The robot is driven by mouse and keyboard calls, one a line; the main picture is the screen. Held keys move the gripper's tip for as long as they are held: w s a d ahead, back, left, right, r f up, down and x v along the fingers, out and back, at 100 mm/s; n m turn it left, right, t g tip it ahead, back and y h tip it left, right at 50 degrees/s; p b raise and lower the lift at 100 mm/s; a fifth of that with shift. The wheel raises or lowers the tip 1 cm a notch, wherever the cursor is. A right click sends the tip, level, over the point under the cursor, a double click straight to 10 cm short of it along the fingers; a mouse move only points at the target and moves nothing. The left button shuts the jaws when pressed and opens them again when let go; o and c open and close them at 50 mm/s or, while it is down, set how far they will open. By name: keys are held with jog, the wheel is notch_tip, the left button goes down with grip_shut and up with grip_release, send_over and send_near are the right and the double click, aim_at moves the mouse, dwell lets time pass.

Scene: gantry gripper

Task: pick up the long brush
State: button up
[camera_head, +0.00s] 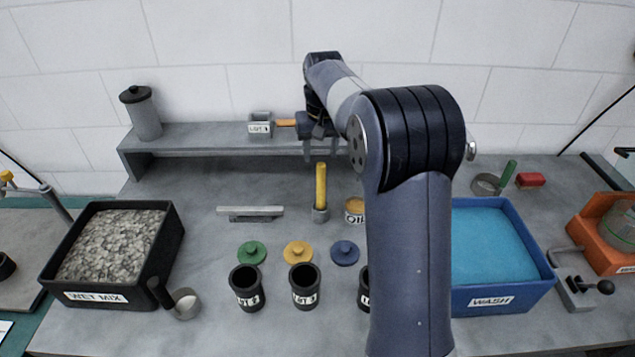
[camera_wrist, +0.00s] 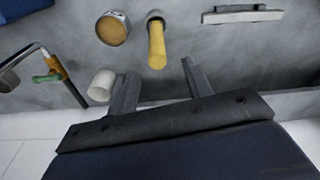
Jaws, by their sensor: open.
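A yellow upright handle (camera_head: 321,184) stands in a small grey holder (camera_head: 320,214) on the bench. It looks like the long brush; any bristles are hidden in the holder. In the wrist view the yellow handle (camera_wrist: 156,48) points toward the camera, just beyond the fingertips and roughly between them. My gripper (camera_head: 320,152) is open and empty, pointing down near the shelf's right end, above and behind the handle. The open fingers also show in the wrist view (camera_wrist: 159,74), apart from the handle.
An oil jar (camera_head: 354,207) stands right of the holder, and a grey bar (camera_head: 250,211) lies left. The shelf (camera_head: 200,142) is behind, with a LOT 1 container (camera_head: 260,124). Lids and dark cups (camera_head: 304,287) are in front. A blue wash tray (camera_head: 540,281) is right.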

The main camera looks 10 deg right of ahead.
aim_at(321, 175)
notch_tip(321, 175, down, 3)
jog(key=shift+f, duration=0.2)
jog(key=shift+w+d+f+p, duration=0.15)
jog(key=shift+f+p, duration=0.35)
jog(key=shift+f, duration=0.85)
jog(key=shift+w+f+p, duration=0.2)
jog(key=shift+f+p, duration=0.3)
jog(key=shift+f, duration=0.85)
jog(key=shift+c, duration=0.3)
grip_shut()
